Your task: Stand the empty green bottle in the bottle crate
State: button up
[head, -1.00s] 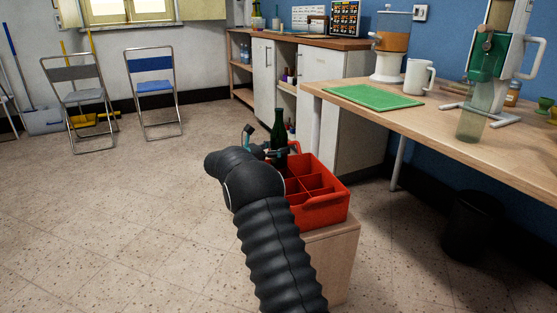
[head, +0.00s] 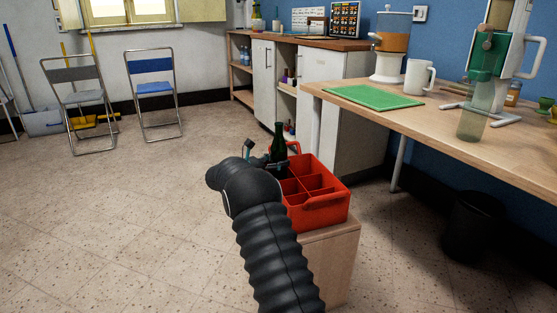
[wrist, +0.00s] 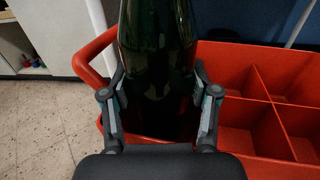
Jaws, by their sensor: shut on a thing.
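The dark green bottle (head: 279,142) stands upright at the left end of the red bottle crate (head: 322,214). In the wrist view the bottle (wrist: 157,60) fills the middle, with its lower part down inside a left-end compartment of the crate (wrist: 85,50). My gripper (wrist: 158,105) has one finger on each side of the bottle and is shut on it. In the head view my gripper (head: 277,165) is mostly hidden behind my arm. The bottle's base is hidden, so I cannot tell whether it touches the crate floor. The other compartments in view are empty.
The crate sits on a small wooden stand (head: 335,265). The floor at left is clear up to two folding chairs (head: 152,90).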

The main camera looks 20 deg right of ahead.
jog(key=shift+f, duration=0.1)
jog(key=o, duration=1.3)
jog(key=shift+o, duration=0.2)
